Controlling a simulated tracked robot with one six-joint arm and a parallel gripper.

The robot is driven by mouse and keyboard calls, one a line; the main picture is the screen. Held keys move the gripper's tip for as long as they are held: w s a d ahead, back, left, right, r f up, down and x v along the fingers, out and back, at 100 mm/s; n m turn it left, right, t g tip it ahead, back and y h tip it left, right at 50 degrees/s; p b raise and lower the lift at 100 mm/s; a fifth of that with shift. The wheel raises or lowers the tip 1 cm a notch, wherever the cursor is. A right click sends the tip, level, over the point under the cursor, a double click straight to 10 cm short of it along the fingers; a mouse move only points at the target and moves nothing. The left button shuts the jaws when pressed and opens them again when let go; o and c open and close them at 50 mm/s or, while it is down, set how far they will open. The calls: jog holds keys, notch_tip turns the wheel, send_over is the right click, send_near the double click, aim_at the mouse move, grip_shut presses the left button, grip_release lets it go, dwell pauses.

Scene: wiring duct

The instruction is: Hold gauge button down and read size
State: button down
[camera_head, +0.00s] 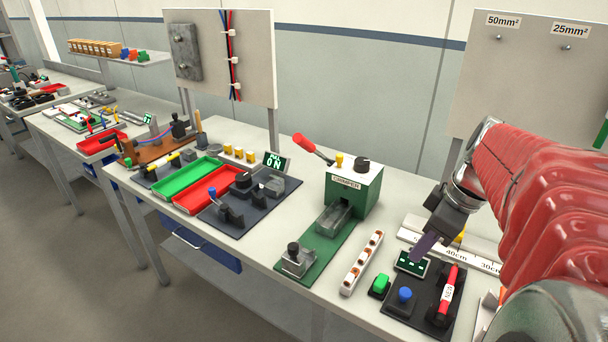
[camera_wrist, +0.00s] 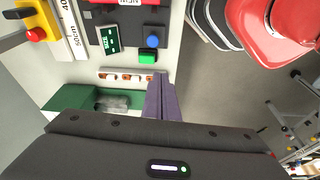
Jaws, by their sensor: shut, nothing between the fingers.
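The gauge is a dark plate (camera_head: 428,309) on the bench. It carries a blue button (camera_head: 405,294), a small dark display (camera_head: 411,263) and a red cable piece (camera_head: 448,288) held in black clamps. The wrist view also shows the blue button (camera_wrist: 153,42) and the display (camera_wrist: 111,39), which bears "SIZE"; its reading is too small to tell. My gripper (camera_head: 420,252) is shut and empty, above the display in the head view, apart from the blue button. In the wrist view its purple fingers (camera_wrist: 160,84) point towards the green button (camera_wrist: 148,56) and blue button.
A white strip with copper-coloured terminals (camera_head: 361,263) and the green crimper (camera_head: 353,188) stand left of the gauge. A white ruler (camera_head: 480,262) lies behind it. An upright board (camera_head: 530,80) rises at the back right. The bench front edge is close to the gauge.

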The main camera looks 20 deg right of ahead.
jog(key=n, duration=0.1)
send_over(408, 294)
jog(key=s+d, duration=0.2)
jog(key=shift+s+f+y, duration=0.1)
jog(key=shift+f+y, duration=0.1)
jog(key=shift+y, duration=0.1)
jog(key=x, duration=1.2)
jog(key=shift+s+d+f, duration=0.15)
jog(key=shift+d+f, duration=0.05)
jog(key=shift+f, duration=0.8)
jog(key=shift+f, duration=0.9)
jog(key=shift+s+f, duration=0.1)
jog(key=shift+f, duration=0.15)
